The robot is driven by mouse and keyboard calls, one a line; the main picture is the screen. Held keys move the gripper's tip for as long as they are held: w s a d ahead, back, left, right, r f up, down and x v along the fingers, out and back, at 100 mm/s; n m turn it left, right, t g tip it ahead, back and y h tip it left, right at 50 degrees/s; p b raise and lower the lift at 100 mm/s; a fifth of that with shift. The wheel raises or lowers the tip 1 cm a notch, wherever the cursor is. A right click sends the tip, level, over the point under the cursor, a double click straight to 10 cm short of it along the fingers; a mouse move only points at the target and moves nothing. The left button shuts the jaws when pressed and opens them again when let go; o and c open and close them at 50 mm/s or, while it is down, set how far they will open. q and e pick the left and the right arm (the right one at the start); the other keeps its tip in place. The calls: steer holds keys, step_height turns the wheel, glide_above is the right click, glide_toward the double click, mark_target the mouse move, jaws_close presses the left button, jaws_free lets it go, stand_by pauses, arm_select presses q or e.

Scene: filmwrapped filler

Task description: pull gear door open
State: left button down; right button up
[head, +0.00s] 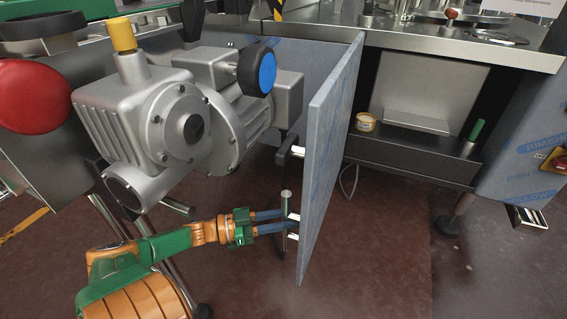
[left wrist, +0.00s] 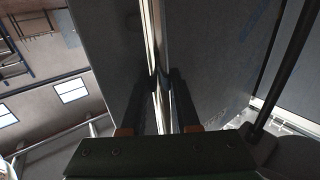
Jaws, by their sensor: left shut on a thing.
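The gear door (head: 332,150) is a blue-grey panel that stands swung out from the machine, seen nearly edge-on in the head view. It fills much of the left wrist view (left wrist: 221,60). A vertical metal bar handle (head: 286,203) stands off its left face. My left gripper (head: 285,222) is shut on the handle, with its dark fingers on either side of the bar. In the left wrist view the handle (left wrist: 155,50) runs down between the fingertips. My right gripper is in neither view.
A grey motor gearbox (head: 170,120) with a blue-capped knob (head: 266,72) hangs left of the door. Right of the door is an open compartment with a small tub (head: 366,122) and a green-handled item (head: 476,131). The brown floor (head: 380,240) right of the door is clear.

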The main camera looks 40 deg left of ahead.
arm_select(q)
steer(key=shift+r, duration=0.1)
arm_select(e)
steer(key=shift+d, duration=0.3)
arm_select(q)
steer(key=c, duration=0.7)
jaws_free()
steer(key=shift+w, duration=0.15)
steer(key=shift+o, duration=0.2)
steer(key=shift+s+a, duration=0.15)
steer(key=shift+s, duration=0.05)
steer(key=v, duration=0.6)
steer(key=shift+s+a, duration=0.2)
steer(key=shift+s, duration=0.1)
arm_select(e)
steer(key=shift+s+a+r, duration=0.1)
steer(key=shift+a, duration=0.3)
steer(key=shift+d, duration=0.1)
